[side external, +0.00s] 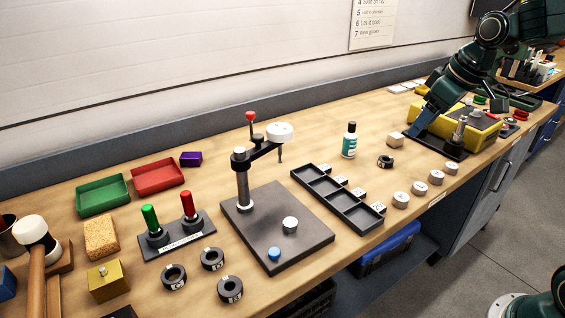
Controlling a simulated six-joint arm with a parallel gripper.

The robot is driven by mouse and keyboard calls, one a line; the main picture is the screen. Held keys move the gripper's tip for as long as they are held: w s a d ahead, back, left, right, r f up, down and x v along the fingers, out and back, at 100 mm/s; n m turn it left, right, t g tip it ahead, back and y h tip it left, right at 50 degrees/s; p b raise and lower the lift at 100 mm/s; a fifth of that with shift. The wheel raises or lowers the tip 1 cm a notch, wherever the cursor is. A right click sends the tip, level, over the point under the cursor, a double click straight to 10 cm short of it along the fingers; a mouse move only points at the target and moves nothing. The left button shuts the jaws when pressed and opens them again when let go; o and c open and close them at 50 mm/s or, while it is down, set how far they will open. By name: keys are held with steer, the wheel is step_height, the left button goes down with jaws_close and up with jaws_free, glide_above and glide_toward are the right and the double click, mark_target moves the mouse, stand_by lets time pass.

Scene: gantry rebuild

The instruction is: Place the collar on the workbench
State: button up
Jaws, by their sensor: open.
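Three black ring collars with small white labels lie flat on the wooden workbench (330,135) at the front: a left one (174,277), a rear one (212,259) and a front one (230,289). Which ring is the task's collar I cannot tell. My gripper (421,126) is at the far right, low over a black base plate (440,146) with a metal post (459,132). It is open. Its fingertips are small here, and I see nothing held between them.
A press stand with a red knob (250,117) rises from a dark plate (315,229). A black compartment tray (345,205), round weights (401,200), bottle (349,142), yellow box (485,130) and red and green bins (158,178) surround it. Bare wood lies around the fourth ring.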

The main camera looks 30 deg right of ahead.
steer(key=s+a+m, duration=0.1)
steer(key=s+a, duration=0.3)
steer(key=s, duration=0.5)
steer(key=s+a+m+t, duration=0.1)
steer(key=s+a, duration=0.3)
steer(key=s, duration=0.5)
